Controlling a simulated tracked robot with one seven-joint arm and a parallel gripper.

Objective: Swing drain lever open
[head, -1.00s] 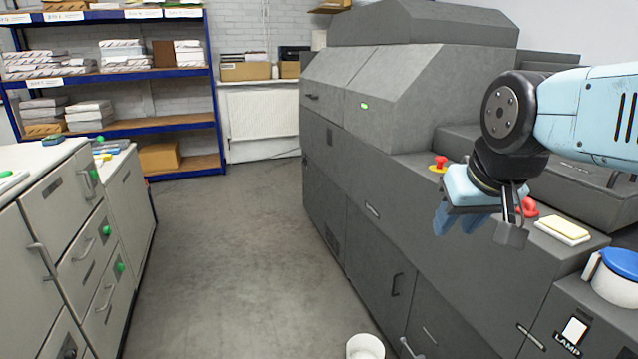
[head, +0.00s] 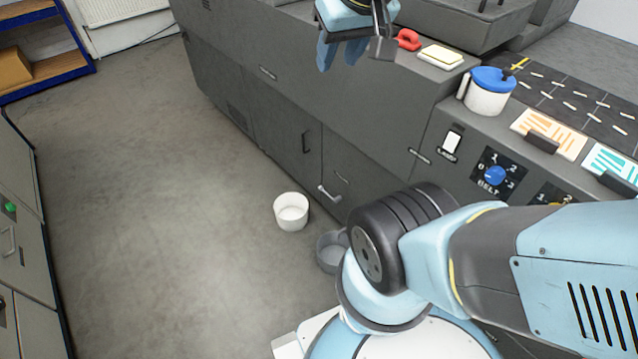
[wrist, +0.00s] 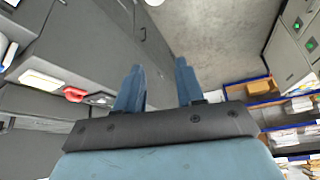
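A pale, lever-like handle (head: 329,193) sits low on the front of the dark grey machine (head: 260,110), close above a white bucket on the floor. It looks like the drain lever, but no label on it is readable. My gripper (head: 338,56) is at the top of the head view, in front of the machine's upper edge, well above and apart from the handle. In the wrist view my gripper (wrist: 158,68) has its two blue fingers spread, with nothing between them.
The white bucket (head: 291,211) and a grey bowl (head: 331,252) stand on the floor by the machine. The floor at left is clear; drawers (head: 22,220) line the left edge.

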